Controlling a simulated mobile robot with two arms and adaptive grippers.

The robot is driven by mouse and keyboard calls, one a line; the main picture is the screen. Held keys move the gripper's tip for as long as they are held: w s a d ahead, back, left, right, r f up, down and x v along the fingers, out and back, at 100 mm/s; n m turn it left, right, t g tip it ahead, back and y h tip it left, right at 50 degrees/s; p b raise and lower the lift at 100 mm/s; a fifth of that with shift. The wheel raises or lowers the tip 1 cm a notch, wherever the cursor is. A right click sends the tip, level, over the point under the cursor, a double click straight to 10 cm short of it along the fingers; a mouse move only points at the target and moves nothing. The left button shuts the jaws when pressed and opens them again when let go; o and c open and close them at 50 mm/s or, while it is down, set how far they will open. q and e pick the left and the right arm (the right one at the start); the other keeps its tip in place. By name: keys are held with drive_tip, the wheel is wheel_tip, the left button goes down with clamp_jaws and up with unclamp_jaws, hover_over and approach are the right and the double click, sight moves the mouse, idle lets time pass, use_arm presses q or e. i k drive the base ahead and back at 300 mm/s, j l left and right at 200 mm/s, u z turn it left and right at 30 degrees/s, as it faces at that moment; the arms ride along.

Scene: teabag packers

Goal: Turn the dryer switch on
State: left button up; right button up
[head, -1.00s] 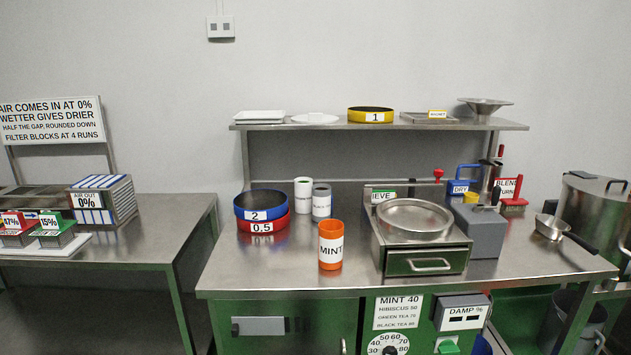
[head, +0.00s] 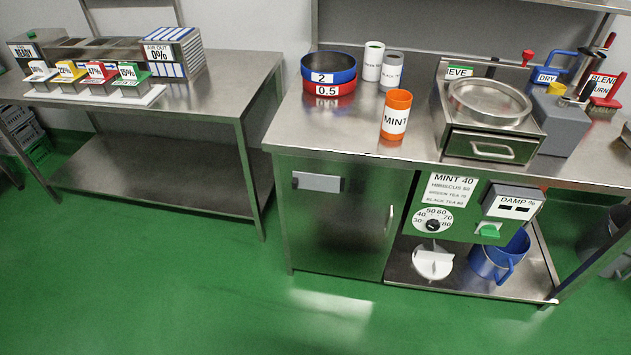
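A green panel (head: 459,215) is set in the front of the right workbench, under the top. It carries a white dial (head: 432,220) marked 30 to 80 with a black knob, and a small green switch-like piece (head: 489,231) to its right. A grey box labelled DAMP % (head: 513,203) with two dark display windows sits above the green piece. No label reads dryer switch, and I cannot tell which way the green piece is set. A steel cabinet door (head: 343,213) with a vertical handle is left of the panel. Neither gripper is in view.
An orange MINT canister (head: 396,114), stacked blue and red sieve rings (head: 329,80) and a sieve machine (head: 489,112) stand on the bench. A blue bucket (head: 494,260) and a white scale (head: 432,262) are on the lower shelf. The green floor (head: 200,280) in front is clear.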

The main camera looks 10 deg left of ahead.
sight(490, 231)
drive_tip(key=l+z, duration=0.1)
drive_tip(key=z, duration=0.3)
drive_tip(key=l+z, duration=0.1)
drive_tip(key=z, duration=0.3)
drive_tip(key=l+z, duration=0.1)
drive_tip(key=z, duration=0.25)
drive_tip(key=i+l+z, duration=0.1)
drive_tip(key=z, duration=0.3)
drive_tip(key=i+l, duration=0.25)
